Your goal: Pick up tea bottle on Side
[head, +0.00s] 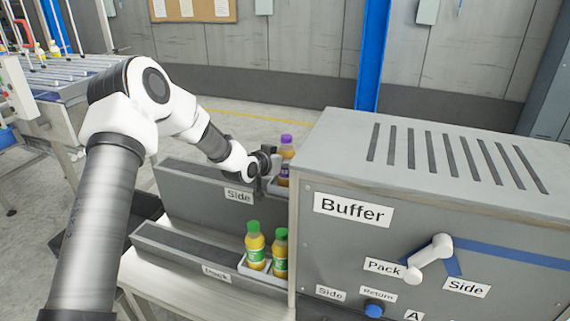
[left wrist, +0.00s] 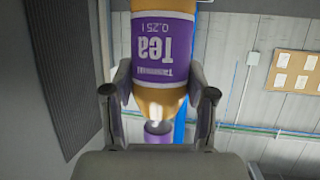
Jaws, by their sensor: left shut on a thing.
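The tea bottle (head: 287,151) has a purple cap, amber tea and a purple label. It stands upright at the Side lane (head: 200,181), beside the Buffer housing. My left gripper (head: 272,164) is shut on it, reaching it from the left. In the left wrist view the tea bottle (left wrist: 163,48) appears upside down, its label reading Tea 0.25 l. The fingers of my left gripper (left wrist: 160,104) lie on both sides of it near the shoulder. The bottle's base is hidden in the head view. My right gripper is not in view.
The grey Buffer housing (head: 430,150) stands close to the right of the bottle, with a white lever (head: 430,258) and a blue button (head: 375,308). Two green-capped bottles (head: 256,247) stand in the lower Pack lane (head: 180,252). A conveyor (head: 60,80) is at the back left.

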